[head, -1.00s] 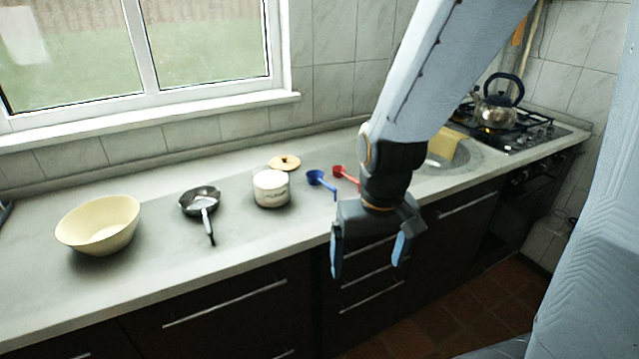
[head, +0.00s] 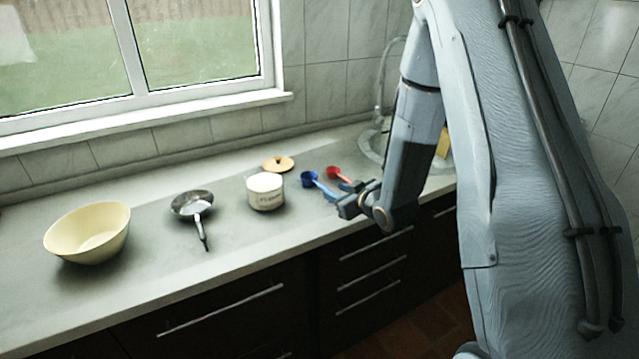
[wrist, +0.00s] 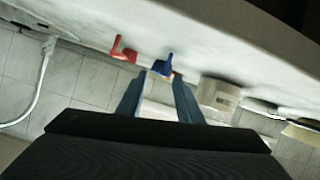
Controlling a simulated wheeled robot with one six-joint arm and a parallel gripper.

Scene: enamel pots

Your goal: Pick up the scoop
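A blue scoop (head: 309,179) lies on the counter, right of the white pot; it also shows in the wrist view (wrist: 162,66). A red scoop (head: 333,172) lies just right of it and also shows in the wrist view (wrist: 122,50). My gripper (head: 338,195) is by the handle ends of the scoops, near the counter's front edge, and partly covers them. In the wrist view its two fingers (wrist: 158,95) stand apart with nothing held between them, and the blue scoop appears beyond the gap. I cannot tell whether a finger touches a handle.
A sink with a faucet (head: 383,75) is behind my arm.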

